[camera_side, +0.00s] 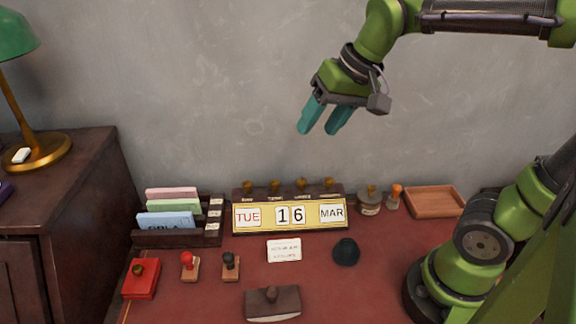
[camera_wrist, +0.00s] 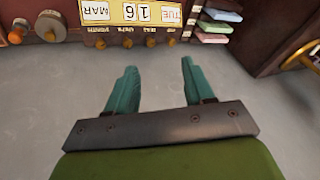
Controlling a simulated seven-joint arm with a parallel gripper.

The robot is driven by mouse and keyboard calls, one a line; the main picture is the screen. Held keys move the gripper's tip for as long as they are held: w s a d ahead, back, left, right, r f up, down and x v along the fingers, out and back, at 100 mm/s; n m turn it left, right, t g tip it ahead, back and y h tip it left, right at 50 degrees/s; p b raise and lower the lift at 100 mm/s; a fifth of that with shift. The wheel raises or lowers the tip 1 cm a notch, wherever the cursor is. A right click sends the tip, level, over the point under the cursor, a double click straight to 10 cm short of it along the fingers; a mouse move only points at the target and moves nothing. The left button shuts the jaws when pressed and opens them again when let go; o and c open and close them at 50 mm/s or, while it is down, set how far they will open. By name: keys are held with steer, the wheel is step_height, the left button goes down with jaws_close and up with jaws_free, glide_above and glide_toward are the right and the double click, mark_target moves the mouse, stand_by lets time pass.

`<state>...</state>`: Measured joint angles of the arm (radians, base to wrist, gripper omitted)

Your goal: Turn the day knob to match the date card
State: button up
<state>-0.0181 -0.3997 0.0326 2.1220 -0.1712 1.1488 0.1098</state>
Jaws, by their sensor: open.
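A yellow-framed calendar (camera_side: 263,228) stands on the red desk in the side view, reading TUE 16 MAR. It also shows upside down at the top of the wrist view (camera_wrist: 126,24). A row of several small brass knobs (camera_side: 275,185) runs along its top; their labels are too small to read surely. A white date card (camera_side: 284,250) lies flat in front of the calendar; its writing is too small to read. My gripper (camera_side: 319,131) is open and empty, high above and behind the calendar near the wall. Its teal fingers show apart in the wrist view (camera_wrist: 157,78).
A file rack (camera_side: 178,238) with coloured cards stands left of the calendar. A dark round object (camera_side: 346,251), stamps (camera_side: 189,266), a red box (camera_side: 141,279) and a blotter (camera_side: 272,302) lie in front. A jar (camera_side: 369,202) and wooden tray (camera_side: 434,201) stand right. Space above the desk is clear.

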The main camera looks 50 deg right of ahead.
steer(key=w+a+m+g+h, duration=0.1)
steer(key=w+m+g, duration=0.15)
steer(key=w, duration=0.75)
steer(key=m+g, duration=0.2)
steer(key=g, duration=0.1)
glide_toward(247, 183)
steer(key=shift+t+h, duration=0.25)
steer(key=shift+h, duration=0.05)
steer(key=f, duration=0.8)
steer(key=shift+s+a+f, duration=0.25)
jaws_close()
steer(key=shift+n, duration=0.25)
